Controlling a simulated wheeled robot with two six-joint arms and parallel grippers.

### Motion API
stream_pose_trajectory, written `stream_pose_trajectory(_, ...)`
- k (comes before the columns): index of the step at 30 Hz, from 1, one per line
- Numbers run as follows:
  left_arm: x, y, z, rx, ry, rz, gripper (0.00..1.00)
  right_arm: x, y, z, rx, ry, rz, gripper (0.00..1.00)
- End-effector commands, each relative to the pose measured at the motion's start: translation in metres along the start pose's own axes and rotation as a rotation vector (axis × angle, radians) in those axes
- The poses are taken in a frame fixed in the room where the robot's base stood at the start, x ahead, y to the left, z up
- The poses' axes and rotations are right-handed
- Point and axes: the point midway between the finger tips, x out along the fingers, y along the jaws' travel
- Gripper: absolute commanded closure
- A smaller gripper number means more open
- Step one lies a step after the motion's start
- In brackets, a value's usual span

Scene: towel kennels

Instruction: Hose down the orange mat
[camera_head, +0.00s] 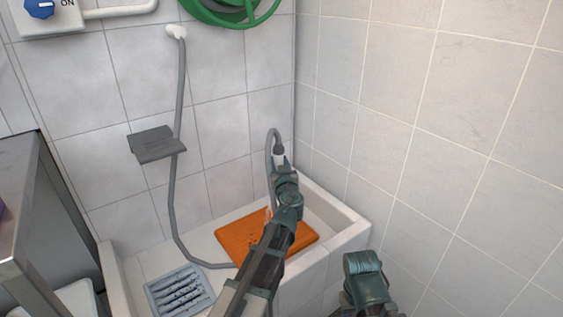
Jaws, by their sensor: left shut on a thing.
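The orange mat (237,240) lies flat in the white wash basin (345,238), partly hidden behind my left arm. My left gripper (281,165) is above the mat, near the back right corner of the basin. It is shut on the hose's nozzle (279,155), of which little shows. The grey hose (173,190) runs from a white wall outlet down into the basin and loops up to the nozzle. My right gripper (364,268) is outside the basin at the lower right, and its fingers cannot be made out. I cannot make out any water spray.
A blue knob (39,8) marked ON is on the wall at top left. A green hose reel (230,10) hangs at the top. A grey shelf (156,144) is on the wall. A slatted grey-blue tray (178,291) lies at the basin's front left. A metal counter (40,215) stands at left.

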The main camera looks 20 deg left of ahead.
Motion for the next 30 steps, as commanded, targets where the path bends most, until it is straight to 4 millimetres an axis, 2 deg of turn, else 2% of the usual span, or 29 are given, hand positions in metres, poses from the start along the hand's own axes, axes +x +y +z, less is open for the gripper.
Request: stream_pose_trajectory(30, -0.019, -0.038, 0.0, 0.001, 0.0, -0.001, 1.0, 0.0, 0.0, 0.0, 0.0, 0.0, 0.0, 0.5)
